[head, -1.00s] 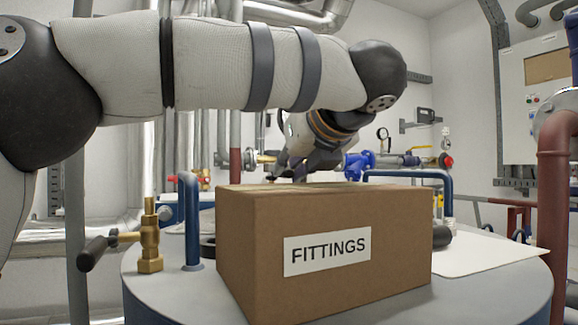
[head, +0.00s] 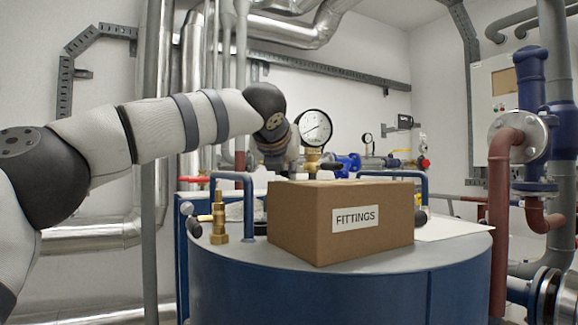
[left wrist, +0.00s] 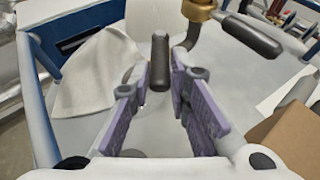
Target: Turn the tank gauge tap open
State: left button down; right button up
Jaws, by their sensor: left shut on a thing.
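The round white tank gauge (head: 316,127) stands upright on a brass fitting (head: 313,157) behind the cardboard box, with a dark lever (head: 330,167) at its right. My left gripper (head: 276,167) is left of that fitting, its fingers mostly hidden behind the box. In the left wrist view, its purple-padded fingers (left wrist: 160,92) are shut on a dark bar handle (left wrist: 160,62) that stands up between them. What this handle is fixed to cannot be seen. A second dark lever (left wrist: 250,36) on a brass body is at upper right there. My right gripper is not in view.
The box marked FITTINGS (head: 300,222) sits on the blue tank's grey top (head: 455,238). Another brass tap (head: 219,222) with a dark lever is at the left rim. Blue rail handles (head: 248,205) flank the box. A pale cloth (left wrist: 97,75) lies left of my fingers.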

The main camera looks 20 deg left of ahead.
pick_arm(q)
jog(key=shift+s+a+m+h, duration=0.15)
jog(key=shift+a+m+h, duration=0.5)
jog(key=shift+m+h, duration=0.25)
jog(key=shift+t, duration=0.3)
jog(key=c, duration=1.5)
grip_release()
